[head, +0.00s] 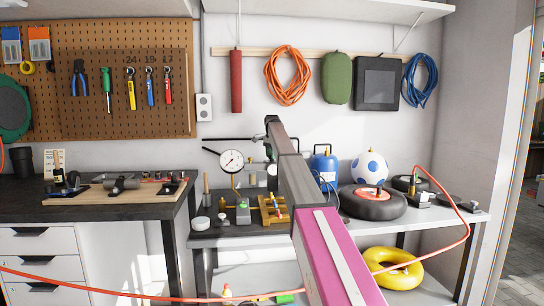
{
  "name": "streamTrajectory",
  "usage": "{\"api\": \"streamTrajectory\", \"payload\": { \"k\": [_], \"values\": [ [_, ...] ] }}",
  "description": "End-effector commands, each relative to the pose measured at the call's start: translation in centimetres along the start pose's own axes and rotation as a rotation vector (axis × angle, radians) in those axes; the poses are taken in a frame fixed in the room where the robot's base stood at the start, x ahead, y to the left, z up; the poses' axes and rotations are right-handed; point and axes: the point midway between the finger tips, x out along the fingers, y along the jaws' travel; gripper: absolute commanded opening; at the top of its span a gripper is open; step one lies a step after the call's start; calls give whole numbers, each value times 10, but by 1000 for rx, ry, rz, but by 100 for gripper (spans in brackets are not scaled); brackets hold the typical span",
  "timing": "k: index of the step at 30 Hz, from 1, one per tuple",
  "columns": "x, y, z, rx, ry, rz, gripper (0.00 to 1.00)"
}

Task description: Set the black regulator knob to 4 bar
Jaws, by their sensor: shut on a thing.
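A round white pressure gauge (232,161) stands upright above the back bench, left of my arm. Its needle and scale are too small to read. Thin metal pipework (254,161) runs right from the gauge and passes behind my arm. My gripper (268,152) is at the far end of my arm, just right of the gauge, mostly hidden by the arm. It is shut at the regulator. The black regulator knob is hidden between and behind my gripper and arm, so its setting cannot be seen.
On the bench are a yellow wooden rack (272,212), a blue gas bottle (325,167), a dotted ball (369,167) and a black tyre (372,205). An orange hose (452,203) hangs over the right side. A pegboard (120,80) holds tools.

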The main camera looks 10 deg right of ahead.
Motion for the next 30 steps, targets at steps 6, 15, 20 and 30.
{"api": "streamTrajectory", "payload": {
  "k": [6,15,20,30],
  "values": [
    [0,0,0,-113,0,-1,16],
    [-1,-1,0,-380,0,-1,16],
    [-1,-1,0,-531,0,-1,16],
    [-1,-1,0,-814,0,-1,16]
  ]
}}
